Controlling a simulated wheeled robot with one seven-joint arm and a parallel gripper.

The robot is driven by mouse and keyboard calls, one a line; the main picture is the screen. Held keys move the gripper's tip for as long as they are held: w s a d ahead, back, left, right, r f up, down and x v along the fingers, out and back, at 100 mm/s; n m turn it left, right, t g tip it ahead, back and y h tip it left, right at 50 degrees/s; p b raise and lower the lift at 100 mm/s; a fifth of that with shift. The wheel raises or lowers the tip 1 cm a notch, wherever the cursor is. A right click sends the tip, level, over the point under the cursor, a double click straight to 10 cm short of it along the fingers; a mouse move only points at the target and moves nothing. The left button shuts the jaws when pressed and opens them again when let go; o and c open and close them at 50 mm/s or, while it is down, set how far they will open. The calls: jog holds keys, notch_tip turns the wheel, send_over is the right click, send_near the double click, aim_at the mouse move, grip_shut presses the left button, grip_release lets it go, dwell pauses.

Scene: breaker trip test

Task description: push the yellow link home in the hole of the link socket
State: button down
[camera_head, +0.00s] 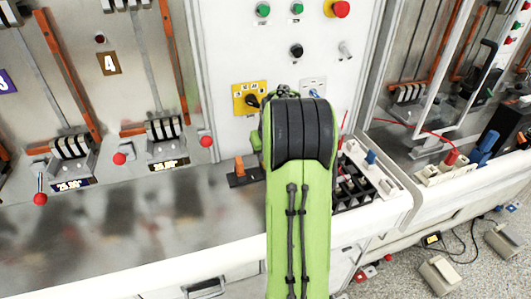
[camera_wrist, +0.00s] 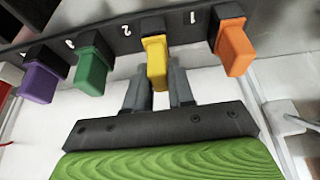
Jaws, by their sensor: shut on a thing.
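The yellow link (camera_wrist: 156,62) is in the middle of the wrist view, its far end at a black collar of the dark link socket (camera_wrist: 118,40). My gripper (camera_wrist: 160,88) has a finger on either side of the yellow link and is shut on it. How deep the link sits in its hole I cannot tell. In the head view my own arm hides my gripper and the yellow link. An orange link on a dark base (camera_head: 243,180) shows just left of my arm there.
In the wrist view, green (camera_wrist: 92,72) and purple (camera_wrist: 40,82) links stand left of the yellow one, an orange link (camera_wrist: 236,48) right. In the head view, a tray of parts (camera_head: 384,184) lies right of my arm; the bench top (camera_head: 130,215) at left is clear.

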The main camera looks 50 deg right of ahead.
jog(key=shift+f, duration=0.25)
jog(key=c, duration=0.9)
grip_release()
jog(key=p+v, duration=0.2)
jog(key=v, duration=1.3)
jog(key=shift+s+r+p, duration=0.2)
jog(key=shift+r+p, duration=0.15)
